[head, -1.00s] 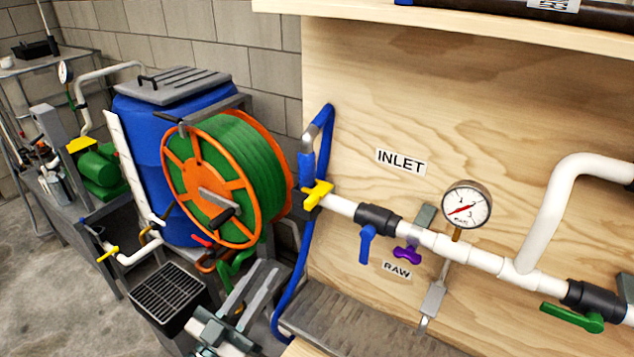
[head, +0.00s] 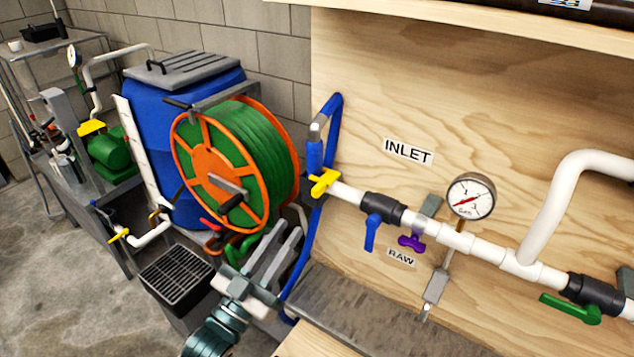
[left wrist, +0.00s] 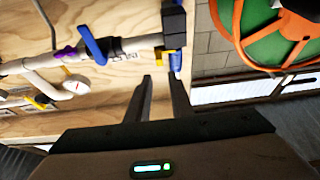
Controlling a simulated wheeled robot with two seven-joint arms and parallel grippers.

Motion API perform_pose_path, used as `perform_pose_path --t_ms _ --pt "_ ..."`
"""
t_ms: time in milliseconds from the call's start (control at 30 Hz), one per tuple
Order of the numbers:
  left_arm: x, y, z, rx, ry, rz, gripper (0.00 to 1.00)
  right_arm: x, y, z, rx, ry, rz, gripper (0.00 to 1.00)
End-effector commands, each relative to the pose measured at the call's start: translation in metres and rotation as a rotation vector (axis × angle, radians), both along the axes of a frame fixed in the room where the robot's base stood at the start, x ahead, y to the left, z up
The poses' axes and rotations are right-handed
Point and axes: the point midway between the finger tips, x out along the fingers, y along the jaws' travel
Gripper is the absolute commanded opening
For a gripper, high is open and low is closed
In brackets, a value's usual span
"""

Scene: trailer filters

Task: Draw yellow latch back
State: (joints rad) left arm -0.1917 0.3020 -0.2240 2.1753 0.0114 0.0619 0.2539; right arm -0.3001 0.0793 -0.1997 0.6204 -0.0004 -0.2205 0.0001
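The yellow latch (head: 324,182) sits at the left end of the white inlet pipe, below the blue hose end (head: 315,156). It also shows in the left wrist view (left wrist: 174,62), just beyond the fingertips. My left gripper (head: 287,235) is below and to the left of the latch in the head view, apart from it. Its two grey fingers are open with nothing between them, as the left wrist view also shows (left wrist: 160,78). My right gripper is in neither view.
The white pipe (head: 456,239) carries a blue handle (head: 371,232), a purple valve (head: 411,242) and a gauge (head: 470,196) on the plywood board. The green hose reel (head: 225,165) stands left of the latch. The blue hose hangs behind my left fingers.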

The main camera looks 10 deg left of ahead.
Motion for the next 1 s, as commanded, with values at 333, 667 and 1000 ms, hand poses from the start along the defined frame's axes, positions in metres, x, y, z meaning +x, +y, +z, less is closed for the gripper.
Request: perform_pose_path --t_ms 333,667,1000 --pt "0.055 -0.023 0.029 -0.001 -0.002 -0.001 0.20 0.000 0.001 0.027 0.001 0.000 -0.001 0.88" --pt "0.096 -0.040 0.045 0.000 0.000 -0.001 0.20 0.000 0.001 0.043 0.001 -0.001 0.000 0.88" --pt "0.106 -0.044 0.048 0.000 0.000 -0.001 0.20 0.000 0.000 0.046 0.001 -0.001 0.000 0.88"
